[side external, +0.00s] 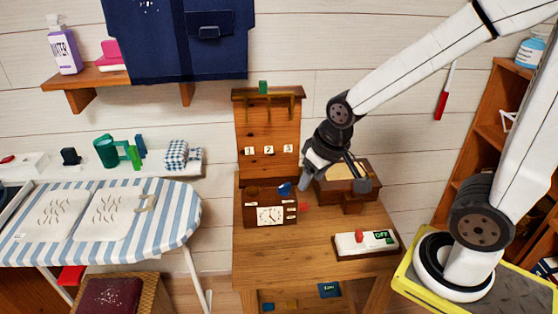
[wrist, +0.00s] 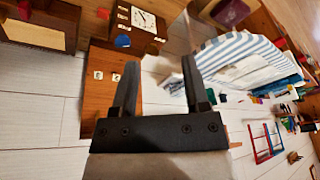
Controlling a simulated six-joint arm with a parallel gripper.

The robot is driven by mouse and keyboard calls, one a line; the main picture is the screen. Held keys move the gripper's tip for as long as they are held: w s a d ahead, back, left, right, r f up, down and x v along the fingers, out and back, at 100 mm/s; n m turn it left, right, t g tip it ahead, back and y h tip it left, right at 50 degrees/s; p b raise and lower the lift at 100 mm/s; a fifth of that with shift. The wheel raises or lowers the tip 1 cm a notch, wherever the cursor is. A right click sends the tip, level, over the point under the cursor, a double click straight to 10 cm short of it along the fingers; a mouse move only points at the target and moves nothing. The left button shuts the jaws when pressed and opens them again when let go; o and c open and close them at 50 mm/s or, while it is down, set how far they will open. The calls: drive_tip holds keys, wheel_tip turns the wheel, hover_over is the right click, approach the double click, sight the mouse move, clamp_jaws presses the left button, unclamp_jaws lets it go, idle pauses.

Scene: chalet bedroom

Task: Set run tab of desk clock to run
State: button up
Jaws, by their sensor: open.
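The desk clock (side external: 270,214) is a brown box with a white dial, standing on the wooden desk (side external: 300,243). A blue piece (side external: 285,189) shows at its top back edge and a red tab (side external: 304,207) at its right side. I cannot tell which is the run tab. In the wrist view the clock (wrist: 143,19) is at the top, with the blue piece (wrist: 122,41) and red tab (wrist: 103,13) beside it. My gripper (side external: 335,182) is open and empty, above and behind the clock's right side, apart from it. Its fingers also show in the wrist view (wrist: 160,62).
A wooden box (side external: 345,183) stands close by my gripper at the desk's back right. A white switch panel with a red knob and green display (side external: 366,242) lies at the front right. A wooden hook board (side external: 267,135) rises behind the clock. A striped ironing board (side external: 170,222) is left.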

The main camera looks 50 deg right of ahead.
drive_tip(key=w+d+f+m+t+h, duration=0.2)
drive_tip(key=w+d+m+t+h, duration=0.15)
drive_tip(key=w+m+t, duration=0.6)
drive_tip(key=s+d+r+m+h, duration=0.1)
drive_tip(key=d+r+m+h, duration=0.1)
drive_tip(key=d+m+h, duration=1.15)
drive_tip(key=a+f+m+y, duration=0.1)
drive_tip(key=a+f+y, duration=0.1)
drive_tip(key=f, duration=0.9)
drive_tip(key=a+f+m+y, duration=0.1)
drive_tip(key=a+f+y, duration=0.1)
drive_tip(key=f, duration=0.9)
drive_tip(key=shift+m, duration=0.4)
drive_tip(key=shift+f, duration=0.1)
